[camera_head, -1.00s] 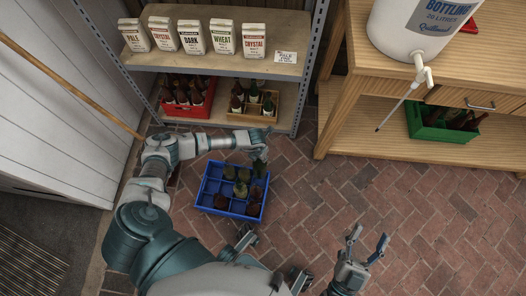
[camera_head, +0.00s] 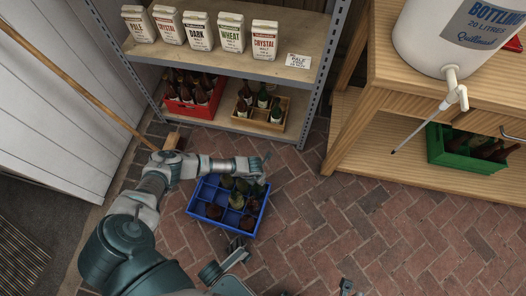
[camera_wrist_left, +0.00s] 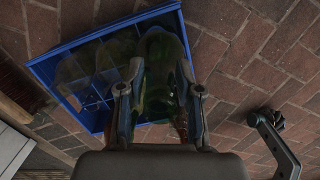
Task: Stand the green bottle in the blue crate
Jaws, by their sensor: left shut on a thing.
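The blue crate (camera_head: 221,226) stands on the brick floor with several brown and green bottles in its compartments. My left gripper (camera_head: 262,168) is over the crate's far right corner. It is shut on the green bottle (camera_wrist_left: 160,72), which shows between the fingers in the left wrist view. There the bottle overlaps the crate's right side, where the blue rim (camera_wrist_left: 100,37) shows. The bottle's lower end is hidden, so I cannot tell whether it touches the crate floor. Only a tip of my right gripper (camera_head: 346,287) shows at the bottom edge.
A shelf (camera_head: 290,75) behind holds grain bags, a red crate (camera_head: 190,107) and a wooden crate (camera_head: 262,122) of bottles. A wooden bench (camera_head: 350,140) at right carries a white bottling bucket (camera_head: 430,40) and a green crate (camera_head: 455,150). Brick floor right of the blue crate is clear.

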